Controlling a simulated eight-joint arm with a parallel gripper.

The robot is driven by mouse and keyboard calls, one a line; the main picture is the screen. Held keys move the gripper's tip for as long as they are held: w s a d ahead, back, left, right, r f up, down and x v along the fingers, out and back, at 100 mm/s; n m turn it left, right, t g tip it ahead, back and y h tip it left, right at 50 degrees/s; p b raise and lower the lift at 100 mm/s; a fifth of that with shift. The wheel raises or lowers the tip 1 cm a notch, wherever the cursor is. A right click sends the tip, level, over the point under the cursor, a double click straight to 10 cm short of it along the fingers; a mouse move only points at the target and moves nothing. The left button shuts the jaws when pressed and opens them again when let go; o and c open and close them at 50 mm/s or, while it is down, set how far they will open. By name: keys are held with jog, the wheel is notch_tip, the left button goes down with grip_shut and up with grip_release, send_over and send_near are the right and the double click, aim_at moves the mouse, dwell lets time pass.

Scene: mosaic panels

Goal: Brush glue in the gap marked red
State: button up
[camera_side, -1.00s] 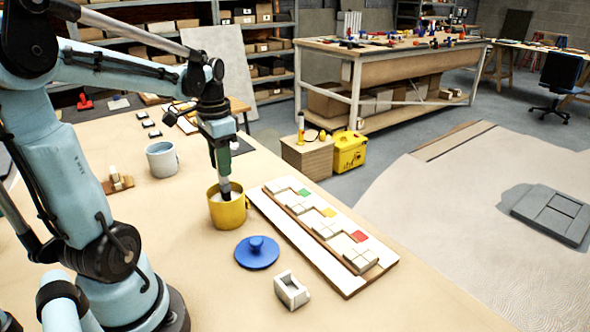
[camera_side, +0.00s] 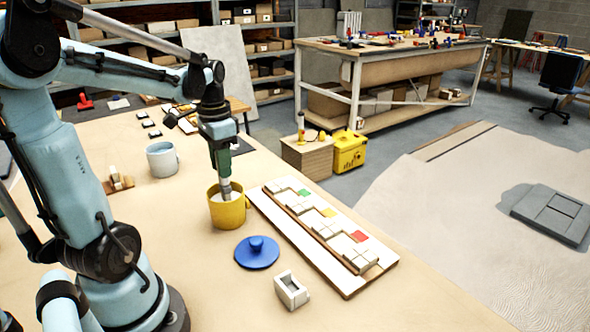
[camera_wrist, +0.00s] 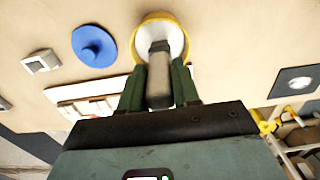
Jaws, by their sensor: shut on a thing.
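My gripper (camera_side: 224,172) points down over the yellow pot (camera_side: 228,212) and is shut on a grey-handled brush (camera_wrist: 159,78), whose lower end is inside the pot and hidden. In the wrist view the pot (camera_wrist: 184,33) shows a pale inside around the brush. The mosaic panel (camera_side: 345,284) lies to the right of the pot, with white tile groups along it. Its gaps carry a green mark (camera_side: 304,193), a yellow mark (camera_side: 328,212) and a red mark (camera_side: 359,236). The red mark is the nearest to the camera.
A grey-white cup (camera_side: 162,160) stands behind left. The front of the table is clear.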

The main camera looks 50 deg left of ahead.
dwell(0.4)
jog(key=shift+r, duration=3.5)
